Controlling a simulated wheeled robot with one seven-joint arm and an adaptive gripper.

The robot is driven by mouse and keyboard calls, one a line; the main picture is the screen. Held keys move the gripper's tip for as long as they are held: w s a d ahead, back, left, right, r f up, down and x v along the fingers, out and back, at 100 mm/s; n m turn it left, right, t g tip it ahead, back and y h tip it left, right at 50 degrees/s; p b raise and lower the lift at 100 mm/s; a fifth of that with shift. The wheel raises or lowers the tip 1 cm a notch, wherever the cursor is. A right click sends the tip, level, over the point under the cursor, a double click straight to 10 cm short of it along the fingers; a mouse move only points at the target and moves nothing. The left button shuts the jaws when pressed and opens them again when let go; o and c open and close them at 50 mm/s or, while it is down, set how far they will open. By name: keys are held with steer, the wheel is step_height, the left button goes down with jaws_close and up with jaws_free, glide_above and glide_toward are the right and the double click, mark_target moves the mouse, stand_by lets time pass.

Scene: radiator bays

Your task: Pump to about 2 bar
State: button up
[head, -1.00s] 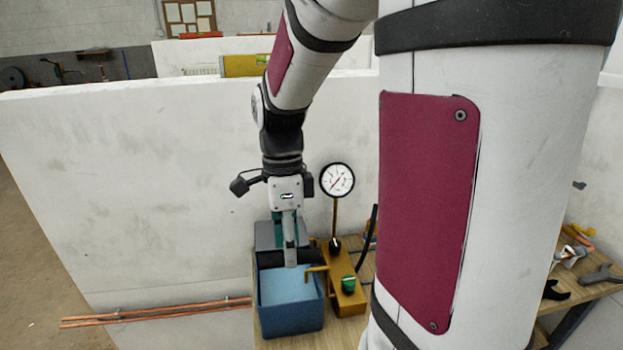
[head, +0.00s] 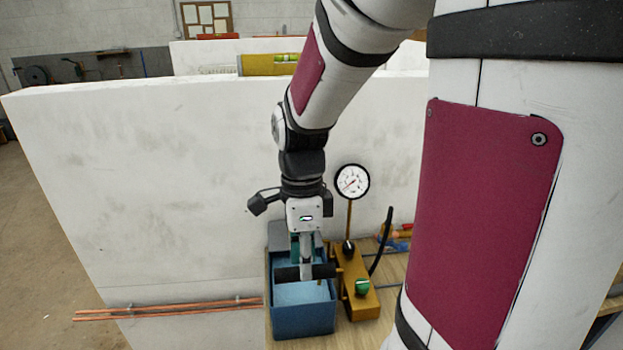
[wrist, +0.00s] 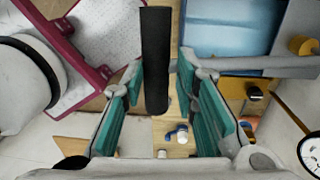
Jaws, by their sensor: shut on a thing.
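The test pump has a blue water tank (head: 303,318), a yellow body (head: 361,306) with a green knob (head: 362,287), and a round white gauge (head: 352,181) on a post. The gauge needle appears to point to the lower left; its figures are too small to read. My gripper (head: 306,270) is shut on the black pump handle (head: 288,274), low over the tank. In the wrist view the handle (wrist: 155,60) runs between the teal finger pads. The gauge (wrist: 310,150) is cut off there at the right edge.
A white wall panel (head: 150,180) stands close behind the pump. Copper pipes (head: 165,308) run along its foot at the left. A black hose (head: 382,240) rises beside the pump body. My arm hides much of the right side.

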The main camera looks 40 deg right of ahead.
steer(key=shift+s+a+f+t+h+b, duration=0.1)
steer(key=shift+f+t+h+b, duration=0.25)
steer(key=shift+f, duration=0.5)
steer(key=shift+s+a+f+t+h+b, duration=0.15)
steer(key=shift+f+b, duration=0.25)
steer(key=shift+f, duration=0.4)
steer(key=shift+w+d, duration=0.1)
steer(key=shift+c, duration=0.2)
